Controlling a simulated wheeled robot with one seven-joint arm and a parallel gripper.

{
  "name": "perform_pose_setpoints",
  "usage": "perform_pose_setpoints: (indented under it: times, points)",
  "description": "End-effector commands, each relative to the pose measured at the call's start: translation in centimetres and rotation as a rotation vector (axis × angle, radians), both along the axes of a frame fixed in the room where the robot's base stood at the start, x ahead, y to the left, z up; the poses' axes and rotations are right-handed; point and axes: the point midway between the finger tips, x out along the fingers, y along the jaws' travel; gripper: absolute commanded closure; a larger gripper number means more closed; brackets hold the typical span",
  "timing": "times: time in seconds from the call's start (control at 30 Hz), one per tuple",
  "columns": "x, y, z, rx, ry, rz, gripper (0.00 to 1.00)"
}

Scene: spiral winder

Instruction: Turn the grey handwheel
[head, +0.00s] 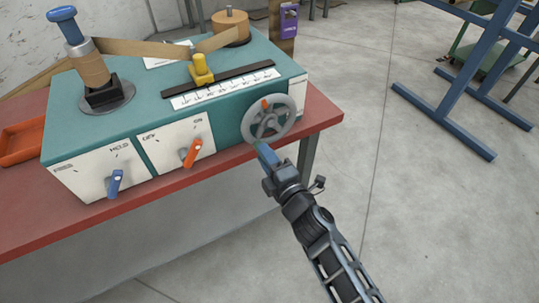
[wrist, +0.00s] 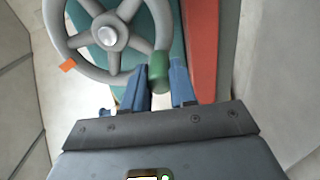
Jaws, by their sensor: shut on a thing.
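The grey handwheel (head: 267,122) is on the right end of the teal machine's front. It has a grey rim, spokes and an orange mark (head: 265,103), which is near the top of the wheel in the head view. The wheel fills the upper left of the wrist view (wrist: 107,37), with the orange mark at the lower left of its rim. A green handle (wrist: 158,66) stands out from the rim. My gripper (head: 265,152) is at the wheel's lower edge. Its blue fingers (wrist: 158,78) are on both sides of the green handle, shut on it. The handle is mostly hidden in the head view.
The teal machine (head: 165,90) stands on a red-topped table (head: 150,207). Its front has a blue lever (head: 115,182) and an orange lever (head: 191,152). A yellow pointer (head: 201,70) sits above a scale. A blue frame (head: 440,105) stands at right; floor between is clear.

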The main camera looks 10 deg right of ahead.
Motion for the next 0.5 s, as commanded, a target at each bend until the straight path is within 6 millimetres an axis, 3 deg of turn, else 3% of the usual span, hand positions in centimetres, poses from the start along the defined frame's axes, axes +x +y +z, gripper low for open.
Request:
perform_pose_setpoints:
  times: [0.5]
  points:
    - [-0.04, 0.03, 0.05, 0.031, 0.011, -0.003, 1.00]
